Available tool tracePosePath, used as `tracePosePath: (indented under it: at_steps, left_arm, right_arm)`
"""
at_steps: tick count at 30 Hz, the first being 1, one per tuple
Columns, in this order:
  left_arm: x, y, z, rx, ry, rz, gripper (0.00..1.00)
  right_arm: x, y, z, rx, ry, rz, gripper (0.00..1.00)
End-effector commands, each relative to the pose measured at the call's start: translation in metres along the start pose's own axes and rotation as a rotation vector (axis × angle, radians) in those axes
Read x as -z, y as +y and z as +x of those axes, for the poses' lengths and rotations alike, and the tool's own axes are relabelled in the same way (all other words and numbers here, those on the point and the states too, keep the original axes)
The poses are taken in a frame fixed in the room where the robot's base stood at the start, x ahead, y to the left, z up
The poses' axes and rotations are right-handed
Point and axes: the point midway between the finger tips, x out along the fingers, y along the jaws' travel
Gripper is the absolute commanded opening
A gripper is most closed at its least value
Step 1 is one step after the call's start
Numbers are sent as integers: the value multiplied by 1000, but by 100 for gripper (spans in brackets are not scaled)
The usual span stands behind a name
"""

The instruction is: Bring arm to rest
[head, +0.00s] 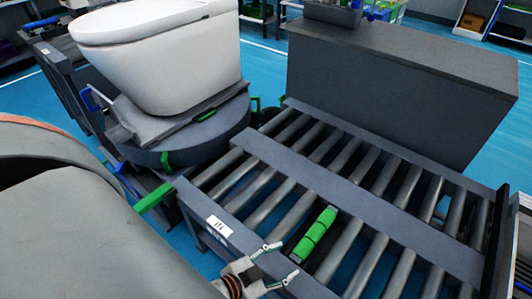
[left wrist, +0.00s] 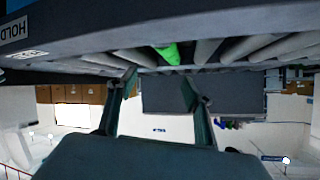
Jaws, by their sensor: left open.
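My left gripper (head: 281,262) is at the bottom centre of the head view, beside the front edge of the roller conveyor (head: 335,170). Its two fingertips are apart with nothing between them. In the left wrist view its fingers (left wrist: 158,90) are spread, with the conveyor's underside and rollers across the top of the picture. I cannot tell whether a fingertip touches the conveyor frame. My right gripper is in neither view.
A green-wrapped roller (head: 316,234) lies just right of the gripper. A white toilet (head: 170,50) stands on a dark round turntable (head: 195,140) at the left. A grey box (head: 400,85) stands behind the conveyor. Blue floor (head: 262,65) is open behind.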

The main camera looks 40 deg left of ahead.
Motion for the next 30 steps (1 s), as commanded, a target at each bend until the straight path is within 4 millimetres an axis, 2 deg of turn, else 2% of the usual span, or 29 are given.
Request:
tracePosePath:
  at_steps: [1,3,6,9,17,23,25,30]
  left_arm:
    - [-20,-2,-11,3,-54,-24,51]
    - [-38,-5,-21,6,-106,-43,51]
    - [-52,-6,-30,6,-147,-60,51]
    - [-56,-6,-32,6,-159,-65,51]
    - [-52,-7,-32,7,-153,-64,51]
    - [-15,-13,-40,8,-117,-80,51]
    - [-6,-12,-46,3,-114,-93,51]
    - [-1,-7,-55,-11,-126,-119,51]
  right_arm:
    - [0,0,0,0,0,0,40]
    - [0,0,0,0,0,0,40]
    - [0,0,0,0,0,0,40]
    - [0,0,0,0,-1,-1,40]
    - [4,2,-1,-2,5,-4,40]
    - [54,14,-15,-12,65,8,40]
    - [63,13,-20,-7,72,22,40]
    - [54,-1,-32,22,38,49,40]
